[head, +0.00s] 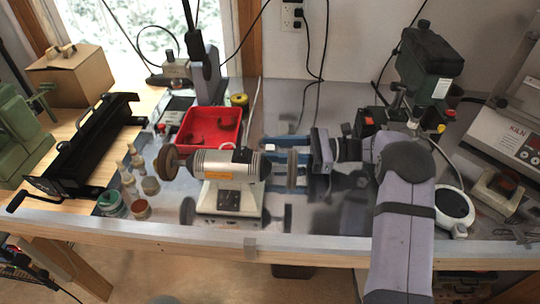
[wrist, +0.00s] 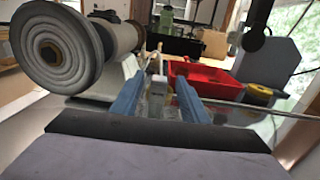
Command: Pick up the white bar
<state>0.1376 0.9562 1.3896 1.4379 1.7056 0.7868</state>
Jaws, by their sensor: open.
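A small white bar (wrist: 157,88) appears upright between my fingertips in the wrist view, with a pale top and a greyer face. In the head view only a small white patch (head: 270,147), likely its top, shows behind the bench grinder. My gripper (wrist: 158,97) is open, with one blue finger on each side of the bar. Gaps show beside the bar, and I cannot tell whether either finger touches it. In the head view my gripper (head: 274,153) reaches left behind the grinder, which partly hides the fingers and the bar's lower part.
The bench grinder (head: 230,166) stands close in front of my fingers; its wheel (wrist: 55,48) looms at left in the wrist view. Small bottles (head: 128,170) stand farther left.

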